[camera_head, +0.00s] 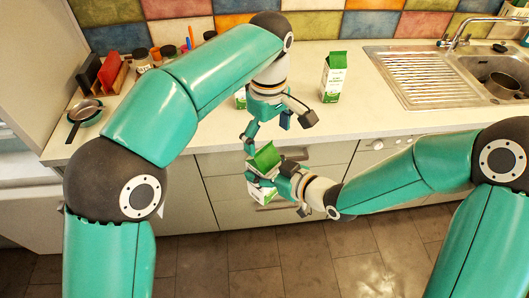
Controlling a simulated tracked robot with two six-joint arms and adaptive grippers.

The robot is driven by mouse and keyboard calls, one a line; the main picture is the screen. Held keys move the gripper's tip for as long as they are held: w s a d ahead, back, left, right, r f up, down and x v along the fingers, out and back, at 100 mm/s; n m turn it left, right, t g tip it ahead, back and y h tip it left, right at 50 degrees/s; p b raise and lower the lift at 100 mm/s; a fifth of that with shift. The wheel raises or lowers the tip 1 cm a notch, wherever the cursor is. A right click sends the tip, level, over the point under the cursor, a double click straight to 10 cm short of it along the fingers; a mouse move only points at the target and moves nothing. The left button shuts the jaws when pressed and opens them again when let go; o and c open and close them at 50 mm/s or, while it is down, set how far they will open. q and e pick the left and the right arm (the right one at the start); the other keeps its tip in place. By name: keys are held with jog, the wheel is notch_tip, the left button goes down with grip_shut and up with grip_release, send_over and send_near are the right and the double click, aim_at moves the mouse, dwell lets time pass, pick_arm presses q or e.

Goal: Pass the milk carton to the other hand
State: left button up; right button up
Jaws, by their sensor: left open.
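A green-and-white milk carton (263,158) is in the air in front of the counter, tilted, with its green top up. My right gripper (276,182) is around it from the right and appears shut on it; its fingers partly cover the carton's middle. My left gripper (268,128) is open and empty, pointing down just above the carton, with one finger close to the carton's top. I cannot tell whether that finger touches it. Another similar carton (334,77) stands upright on the counter to the right.
The pale counter (370,118) runs across behind the grippers. A green-and-white thing (240,98) is mostly hidden behind my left arm. A pan (85,110), a rack (112,72) and jars are at the left. A sink with a pot (502,84) is at the right.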

aim_at(268, 149)
pick_arm(q)
notch_tip(268, 149, down, 7)
jog(key=shift+f, duration=0.15)
pick_arm(e)
jog(key=shift+r, duration=0.1)
pick_arm(q)
jog(key=c, duration=1.6)
pick_arm(e)
jog(key=shift+a, duration=0.15)
pick_arm(q)
jog(key=shift+w+d, duration=0.1)
grip_shut()
pick_arm(e)
jog(key=o, duration=1.7)
jog(key=shift+o, duration=0.2)
jog(key=shift+r, duration=0.1)
